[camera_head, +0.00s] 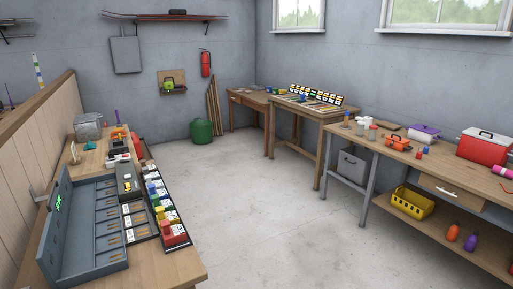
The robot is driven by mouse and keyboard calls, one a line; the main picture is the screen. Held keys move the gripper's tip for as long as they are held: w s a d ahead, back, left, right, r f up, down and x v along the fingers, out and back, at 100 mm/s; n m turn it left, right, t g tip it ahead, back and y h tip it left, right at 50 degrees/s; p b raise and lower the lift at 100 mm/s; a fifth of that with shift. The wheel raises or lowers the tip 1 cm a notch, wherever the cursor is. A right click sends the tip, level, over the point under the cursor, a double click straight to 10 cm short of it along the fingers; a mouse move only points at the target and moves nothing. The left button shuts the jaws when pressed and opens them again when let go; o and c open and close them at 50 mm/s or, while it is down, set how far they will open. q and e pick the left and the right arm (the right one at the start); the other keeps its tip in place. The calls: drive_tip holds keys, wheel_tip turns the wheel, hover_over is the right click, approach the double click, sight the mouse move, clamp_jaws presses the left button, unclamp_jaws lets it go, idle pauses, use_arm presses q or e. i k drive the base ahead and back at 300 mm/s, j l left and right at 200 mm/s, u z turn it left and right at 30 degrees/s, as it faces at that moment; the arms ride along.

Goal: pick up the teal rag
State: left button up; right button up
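I cannot make out a teal rag for sure in the head view. A small blue item (90,145) lies on the left workbench (185,272) beside a grey metal box (88,126); it is too small to tell what it is. Another small blue item (275,91) sits on the far table and is also unclear. Neither of my grippers shows in this view.
The left bench holds a grey open case (85,265) and rows of coloured boxes (160,200). A long right bench (455,168) carries a red cooler (484,146) and a purple-lidded container (424,133). A green canister (202,131) stands at the back. The middle floor is clear.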

sight(89, 145)
drive_tip(key=i+l+z, duration=0.35)
drive_tip(key=i+z, duration=0.7)
drive_tip(key=i+u, duration=0.85)
drive_tip(key=i+l+u, duration=0.25)
drive_tip(key=i+u, duration=0.2)
drive_tip(key=i+j+u, duration=0.2)
drive_tip(key=i+u, duration=0.25)
drive_tip(key=i, duration=0.35)
drive_tip(key=i+l+u, duration=0.1)
drive_tip(key=i+u, duration=0.35)
drive_tip(key=i, duration=1.2)
drive_tip(key=i+l+u, duration=0.15)
drive_tip(key=i, duration=0.7)
drive_tip(key=i+l+u, duration=0.4)
drive_tip(key=i, duration=0.3)
drive_tip(key=i+l+u, duration=0.45)
drive_tip(key=i+l, duration=0.15)
drive_tip(key=l+u, duration=0.1)
drive_tip(key=u, duration=1.3)
